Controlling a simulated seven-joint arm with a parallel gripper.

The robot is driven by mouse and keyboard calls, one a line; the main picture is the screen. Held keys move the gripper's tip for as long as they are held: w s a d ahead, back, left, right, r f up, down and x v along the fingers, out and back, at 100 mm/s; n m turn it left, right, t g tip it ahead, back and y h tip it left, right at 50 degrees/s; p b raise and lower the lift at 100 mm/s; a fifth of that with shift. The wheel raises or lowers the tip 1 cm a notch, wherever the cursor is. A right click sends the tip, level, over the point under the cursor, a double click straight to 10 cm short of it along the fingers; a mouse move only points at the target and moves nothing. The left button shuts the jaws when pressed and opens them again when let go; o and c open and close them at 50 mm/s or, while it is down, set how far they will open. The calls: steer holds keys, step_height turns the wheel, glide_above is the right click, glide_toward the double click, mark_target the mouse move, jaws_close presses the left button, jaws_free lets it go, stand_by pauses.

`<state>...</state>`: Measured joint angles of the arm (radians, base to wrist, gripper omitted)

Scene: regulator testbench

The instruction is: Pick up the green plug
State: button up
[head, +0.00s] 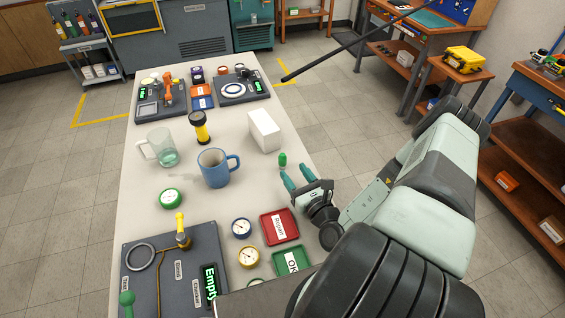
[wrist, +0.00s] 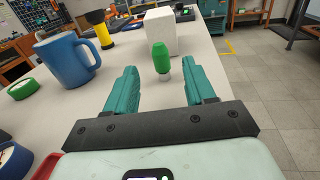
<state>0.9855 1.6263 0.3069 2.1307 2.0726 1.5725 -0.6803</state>
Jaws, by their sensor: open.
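In the wrist view the green plug (wrist: 161,57) shows just beyond and between my fingertips. My gripper (head: 298,179) is open and empty, with its two teal fingers pointing at the plug. The wrist view shows both fingers of my gripper (wrist: 162,82) spread to either side of the plug, with no contact visible. Nothing hides the plug.
A white block (head: 264,131) stands behind the plug, and a blue mug (head: 216,168) to its left. A yellow-black flashlight (head: 200,127) and glass mug (head: 160,147) stand farther left. A red tray (head: 280,227) and green tray (head: 292,262) lie nearer. The table edge is close on the right.

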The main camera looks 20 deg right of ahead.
mark_target(284, 159)
steer(key=w, duration=0.2)
steer(key=w+a, duration=0.1)
steer(key=w, duration=0.5)
steer(key=shift+a, duration=0.2)
jaws_close()
